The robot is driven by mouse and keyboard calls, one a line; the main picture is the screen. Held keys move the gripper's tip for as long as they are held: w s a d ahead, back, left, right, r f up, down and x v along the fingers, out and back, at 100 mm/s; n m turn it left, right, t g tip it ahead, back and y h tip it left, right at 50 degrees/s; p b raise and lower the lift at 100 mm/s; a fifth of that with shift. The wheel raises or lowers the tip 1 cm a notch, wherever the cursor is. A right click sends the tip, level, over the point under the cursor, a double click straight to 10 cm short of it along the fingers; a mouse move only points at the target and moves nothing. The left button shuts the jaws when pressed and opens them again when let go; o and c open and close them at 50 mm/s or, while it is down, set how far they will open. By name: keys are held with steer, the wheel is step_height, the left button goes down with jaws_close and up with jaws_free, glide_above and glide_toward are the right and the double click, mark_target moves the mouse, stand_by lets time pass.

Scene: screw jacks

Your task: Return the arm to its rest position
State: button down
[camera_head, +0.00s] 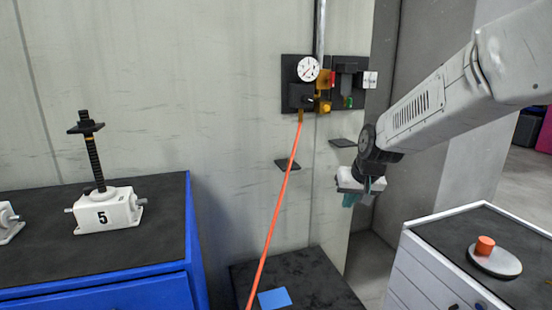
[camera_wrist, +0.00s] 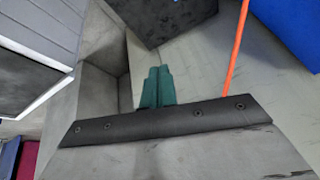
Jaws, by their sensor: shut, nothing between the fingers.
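My arm reaches in from the upper right in the head view. My gripper (camera_head: 362,198) hangs at its end, in the air in front of the wall and left of the white drawer cabinet (camera_head: 440,268). In the wrist view my gripper's two green fingers (camera_wrist: 157,88) lie side by side, closed together, with nothing between them. The gripper touches nothing that I can see.
A screw jack (camera_head: 105,208) marked 5 stands on the blue cabinet (camera_head: 110,290) at left. An orange hose (camera_head: 275,220) runs down from the gauge panel (camera_head: 300,85). A dark low table (camera_head: 325,280) holds a blue card (camera_head: 274,299). An orange-knobbed disc (camera_head: 495,262) lies on the white cabinet.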

steer(key=s+d+r+g, duration=0.1)
steer(key=s+d, duration=0.1)
steer(key=s, duration=1.1)
steer(key=s+d+r+g+h, duration=0.1)
steer(key=s+d+r, duration=0.1)
steer(key=s, duration=1.1)
steer(key=s+d+r+g, duration=0.1)
steer(key=s+d, duration=0.2)
steer(key=s, duration=1)
steer(key=shift+r+g, duration=0.3)
steer(key=shift+w, duration=0.1)
